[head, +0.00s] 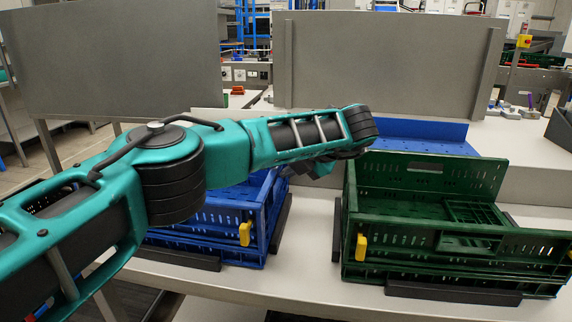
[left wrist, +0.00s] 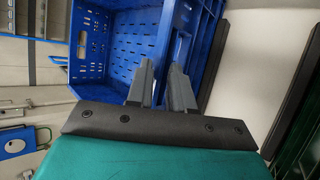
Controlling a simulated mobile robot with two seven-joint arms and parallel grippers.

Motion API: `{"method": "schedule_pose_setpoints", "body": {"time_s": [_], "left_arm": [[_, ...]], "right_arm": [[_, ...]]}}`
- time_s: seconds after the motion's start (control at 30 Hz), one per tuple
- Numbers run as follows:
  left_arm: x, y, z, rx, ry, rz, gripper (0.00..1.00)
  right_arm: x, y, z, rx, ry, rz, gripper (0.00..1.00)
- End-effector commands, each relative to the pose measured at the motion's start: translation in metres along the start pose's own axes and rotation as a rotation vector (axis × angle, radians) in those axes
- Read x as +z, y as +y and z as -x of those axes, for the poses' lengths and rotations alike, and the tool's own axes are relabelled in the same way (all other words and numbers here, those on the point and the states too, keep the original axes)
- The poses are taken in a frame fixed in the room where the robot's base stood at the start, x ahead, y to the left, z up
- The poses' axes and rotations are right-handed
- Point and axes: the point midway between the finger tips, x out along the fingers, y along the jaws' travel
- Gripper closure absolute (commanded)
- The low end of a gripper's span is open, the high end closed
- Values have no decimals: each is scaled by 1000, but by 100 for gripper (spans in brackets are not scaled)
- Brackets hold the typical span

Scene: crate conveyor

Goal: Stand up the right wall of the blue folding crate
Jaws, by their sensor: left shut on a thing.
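The blue folding crate (head: 200,217) stands on the pale bench, partly hidden behind my left arm; its inside and a perforated wall (left wrist: 101,42) show in the left wrist view. Its right wall (head: 268,205) appears raised along the right side, and it also shows in the left wrist view (left wrist: 186,20). My left gripper (left wrist: 162,72) is at this wall's upper edge, with one finger on each side, shut on it. In the head view the fingers are mostly hidden by the wrist. My right gripper is not in view.
A green folding crate (head: 400,235) with a raised back wall stands to the right. Dark guide strips (head: 282,222) flank the blue crate. A blue panel (head: 420,133) lies behind the green crate. Grey panels (head: 385,65) stand at the back.

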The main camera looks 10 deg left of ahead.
Motion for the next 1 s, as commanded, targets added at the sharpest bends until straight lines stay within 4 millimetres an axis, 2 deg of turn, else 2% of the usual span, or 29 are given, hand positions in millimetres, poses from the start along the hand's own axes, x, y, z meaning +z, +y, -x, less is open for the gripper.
{"method": "schedule_pose_setpoints", "body": {"time_s": [0.03,0.37,0.4,0.67,1.0], "left_arm": [[-14,-24,-11,-39,31,-27,100],[-14,-23,-12,-37,32,-25,100],[-14,-23,-12,-37,32,-25,78],[-13,-22,-11,-38,32,-24,53],[-13,-22,-9,-39,31,-25,51]], "right_arm": [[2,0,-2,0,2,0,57],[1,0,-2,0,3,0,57],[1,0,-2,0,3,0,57],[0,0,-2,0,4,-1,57],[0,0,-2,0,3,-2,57]]}}
